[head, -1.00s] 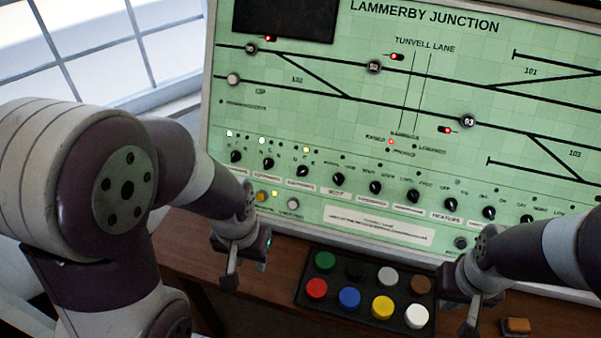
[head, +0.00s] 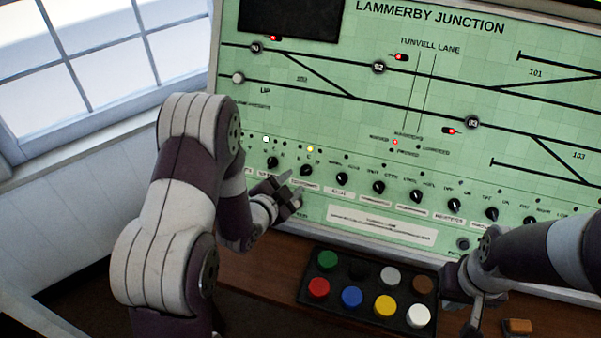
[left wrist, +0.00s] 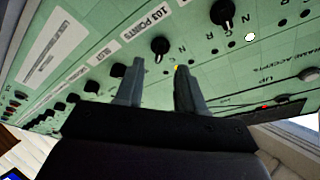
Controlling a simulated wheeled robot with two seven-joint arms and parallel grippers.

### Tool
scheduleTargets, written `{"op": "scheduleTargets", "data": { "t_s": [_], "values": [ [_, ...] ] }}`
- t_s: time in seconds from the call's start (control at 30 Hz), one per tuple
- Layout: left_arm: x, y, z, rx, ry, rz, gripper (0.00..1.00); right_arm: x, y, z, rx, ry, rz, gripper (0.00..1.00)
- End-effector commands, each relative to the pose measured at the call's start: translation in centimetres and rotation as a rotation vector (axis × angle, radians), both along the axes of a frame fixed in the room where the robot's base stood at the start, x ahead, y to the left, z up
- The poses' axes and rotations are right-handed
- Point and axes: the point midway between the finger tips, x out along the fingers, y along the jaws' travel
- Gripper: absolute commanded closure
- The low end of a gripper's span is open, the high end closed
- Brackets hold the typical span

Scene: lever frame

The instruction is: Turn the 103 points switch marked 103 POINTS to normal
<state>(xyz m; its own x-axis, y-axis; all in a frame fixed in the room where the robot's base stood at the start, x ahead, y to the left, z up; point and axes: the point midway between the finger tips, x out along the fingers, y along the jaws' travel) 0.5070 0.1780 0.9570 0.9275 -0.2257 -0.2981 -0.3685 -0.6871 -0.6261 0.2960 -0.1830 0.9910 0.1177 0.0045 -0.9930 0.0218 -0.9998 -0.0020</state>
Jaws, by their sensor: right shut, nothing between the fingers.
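The 103 points switch is a round black knob (head: 306,170) in the lower knob row of the green panel. A yellow lamp (head: 310,148) glows just above it. In the left wrist view the knob (left wrist: 160,46) shows beside its "103 POINTS" label (left wrist: 150,18). I cannot clearly tell which way its pointer faces. My left gripper (head: 290,186) is open and empty, just below and left of the knob in the head view. In the left wrist view its fingertips (left wrist: 158,76) are apart and not around the knob. My right gripper (head: 474,316) is shut and empty near the button box.
Neighbouring black knobs (head: 272,163) (head: 341,179) stand close on either side. A black box of coloured buttons (head: 338,302) lies on the wooden desk below the panel. A small orange-brown block (head: 517,326) lies at the right. A window is at the left.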

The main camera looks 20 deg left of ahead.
Motion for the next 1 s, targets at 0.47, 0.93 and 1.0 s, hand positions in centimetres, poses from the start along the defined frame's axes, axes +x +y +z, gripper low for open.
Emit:
{"op": "scheduleTargets", "data": {
  "t_s": [0.47, 0.93, 1.0],
  "values": [
    [5.2, -1.2, -1.7, -0.001, 0.002, 0.002, 0.62, 0.0, 0.0, 0.8, 0.000, 0.000, 0.000, 1.00],
    [5.2, -1.2, -1.7, -0.001, 0.001, 0.003, 1.00, 0.0, 0.0, 0.8, 0.000, 0.000, 0.000, 1.00],
    [5.2, -1.2, -1.7, -0.003, 0.002, 0.003, 1.00, 0.0, 0.0, 0.8, 0.000, 0.000, 0.000, 1.00]
  ]
}}
